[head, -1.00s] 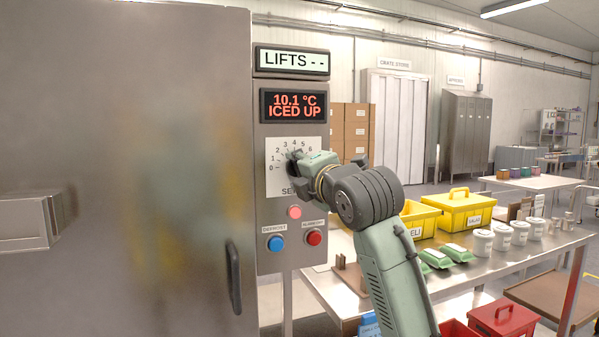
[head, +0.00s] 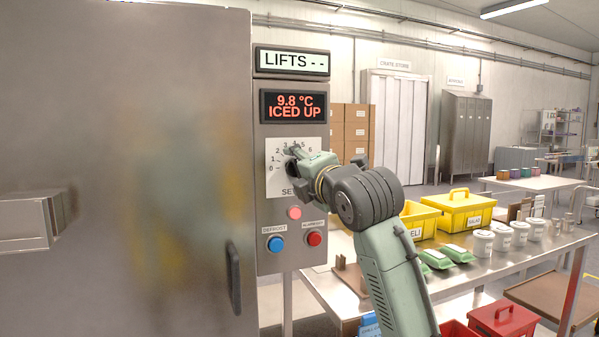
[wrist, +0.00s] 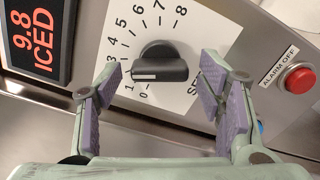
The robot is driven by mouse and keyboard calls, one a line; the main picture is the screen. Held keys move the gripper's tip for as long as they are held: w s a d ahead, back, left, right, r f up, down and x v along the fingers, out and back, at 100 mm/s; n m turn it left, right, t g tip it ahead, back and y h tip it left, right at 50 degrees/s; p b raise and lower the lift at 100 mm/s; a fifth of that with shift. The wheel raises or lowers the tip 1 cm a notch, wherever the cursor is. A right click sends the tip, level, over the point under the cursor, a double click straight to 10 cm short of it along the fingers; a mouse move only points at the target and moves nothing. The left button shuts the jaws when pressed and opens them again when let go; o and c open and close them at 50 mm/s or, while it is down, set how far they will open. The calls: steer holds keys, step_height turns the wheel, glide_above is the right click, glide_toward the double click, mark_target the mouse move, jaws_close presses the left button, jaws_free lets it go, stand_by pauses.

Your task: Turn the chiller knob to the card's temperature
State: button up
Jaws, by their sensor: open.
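The chiller knob (wrist: 160,65) is a black knob on a white dial plate (wrist: 205,28) numbered from 0 to 8. In the wrist view its white pointer mark faces left, near the low numbers around 1 and 2. My gripper (wrist: 157,95) is open, with one purple-padded finger on each side of the knob and gaps between them. In the head view my gripper (head: 293,160) covers the knob and part of the dial. The red display (head: 293,106) reads 9.8 °C, ICED UP. I cannot make out a temperature card.
Below the dial are a pink-red lamp (head: 295,213), a blue defrost button (head: 276,244) and a red alarm-off button (head: 314,239). A steel door with a dark handle (head: 234,277) stands left. A table with yellow crates (head: 465,209) and tubs stands right.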

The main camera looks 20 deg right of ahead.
steer(key=shift+s, duration=0.1)
steer(key=s, duration=1.2)
steer(key=shift+d, duration=0.2)
